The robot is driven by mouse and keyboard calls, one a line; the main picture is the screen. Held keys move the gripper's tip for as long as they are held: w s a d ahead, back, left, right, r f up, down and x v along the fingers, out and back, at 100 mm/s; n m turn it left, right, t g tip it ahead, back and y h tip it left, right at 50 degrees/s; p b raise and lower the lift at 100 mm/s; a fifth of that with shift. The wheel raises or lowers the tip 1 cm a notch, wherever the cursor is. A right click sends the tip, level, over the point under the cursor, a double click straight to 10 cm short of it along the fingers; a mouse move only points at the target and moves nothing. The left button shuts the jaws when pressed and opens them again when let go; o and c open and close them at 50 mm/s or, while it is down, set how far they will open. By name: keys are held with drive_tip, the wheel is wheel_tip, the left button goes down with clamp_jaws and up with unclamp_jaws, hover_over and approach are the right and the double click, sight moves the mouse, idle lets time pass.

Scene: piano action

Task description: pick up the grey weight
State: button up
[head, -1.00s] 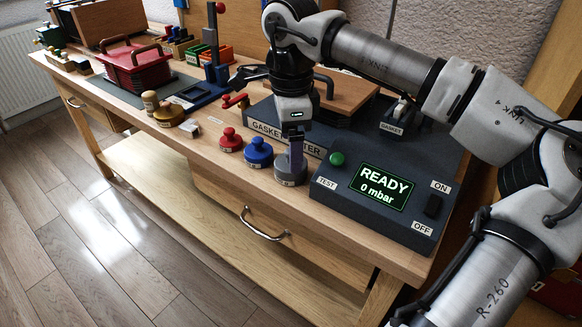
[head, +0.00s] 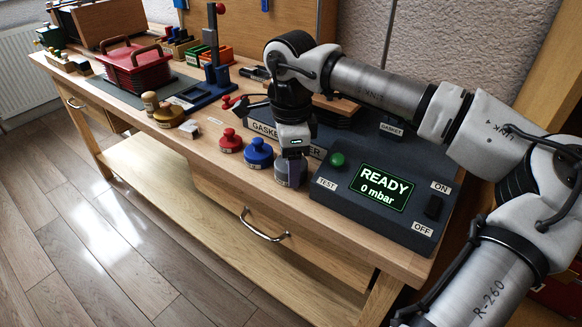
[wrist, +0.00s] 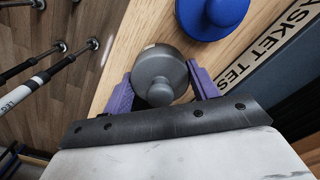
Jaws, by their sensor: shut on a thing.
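The grey weight (wrist: 159,72) is a round disc with a knob on top. In the wrist view it sits between the two purple fingers of my gripper (wrist: 160,88), which are shut on its sides. In the head view my gripper (head: 291,170) points down over the weight (head: 287,179), beside the blue weight and left of the tester. My gripper hides part of the weight there. Whether its base touches the bench top is hard to tell.
A blue weight (head: 258,153) stands close to the left, with a red weight (head: 230,141) beyond it. The gasket tester (head: 385,190) stands close on the right, its screen reading READY 0 mbar. The bench's front edge is near.

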drive_tip(key=c, duration=0.6)
drive_tip(key=shift+r, duration=0.15)
